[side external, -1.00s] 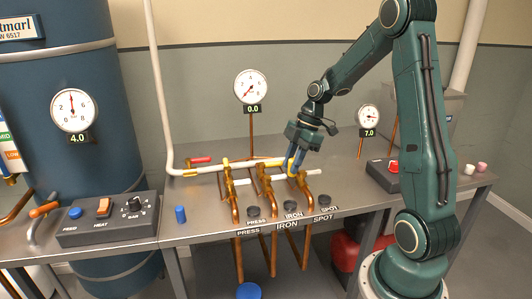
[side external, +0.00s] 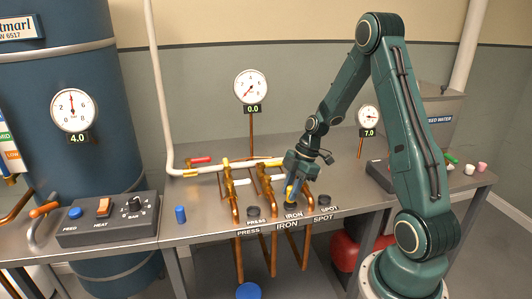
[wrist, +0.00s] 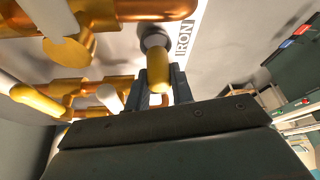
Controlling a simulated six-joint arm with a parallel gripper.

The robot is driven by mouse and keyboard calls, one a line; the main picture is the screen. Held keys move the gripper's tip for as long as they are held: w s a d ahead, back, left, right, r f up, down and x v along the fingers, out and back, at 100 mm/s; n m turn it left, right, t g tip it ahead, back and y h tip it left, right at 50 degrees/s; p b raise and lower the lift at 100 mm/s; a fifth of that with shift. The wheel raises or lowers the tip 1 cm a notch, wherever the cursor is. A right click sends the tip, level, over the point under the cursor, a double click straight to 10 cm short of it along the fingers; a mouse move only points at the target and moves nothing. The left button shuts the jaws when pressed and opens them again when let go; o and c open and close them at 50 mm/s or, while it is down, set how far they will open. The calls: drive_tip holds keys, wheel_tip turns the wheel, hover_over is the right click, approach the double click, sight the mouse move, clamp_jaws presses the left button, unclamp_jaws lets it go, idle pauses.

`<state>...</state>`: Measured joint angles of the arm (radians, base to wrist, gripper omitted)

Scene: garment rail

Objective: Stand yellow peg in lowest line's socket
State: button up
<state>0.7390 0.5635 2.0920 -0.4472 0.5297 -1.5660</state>
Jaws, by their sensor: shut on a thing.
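My gripper (side external: 291,194) is shut on the yellow peg (side external: 290,191), just above the IRON socket (side external: 290,205) on the bench front. In the wrist view the yellow peg (wrist: 160,72) sits between my fingers (wrist: 163,92). Its far end points at the dark round socket (wrist: 153,37) beside the IRON label. I cannot tell whether the peg's tip has entered the socket. The PRESS socket (side external: 253,212) and SPOT socket (side external: 326,199) look empty. The middle gauge (side external: 251,86) reads 0.0, the tank gauge (side external: 74,110) 4.0 and the right gauge (side external: 369,118) 7.0.
Copper pipes with brass valves (side external: 229,180) stand close behind the sockets. A blue peg (side external: 180,214) stands at the left, next to the control box (side external: 107,218). Small white (side external: 469,169) and pink (side external: 482,167) pieces stand at the bench's right end.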

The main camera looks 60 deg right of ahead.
drive_tip(key=shift+f, duration=0.9)
drive_tip(key=shift+f, duration=0.15)
drive_tip(key=o, duration=1)
drive_tip(key=v, duration=1.2)
drive_tip(key=shift+r, duration=0.25)
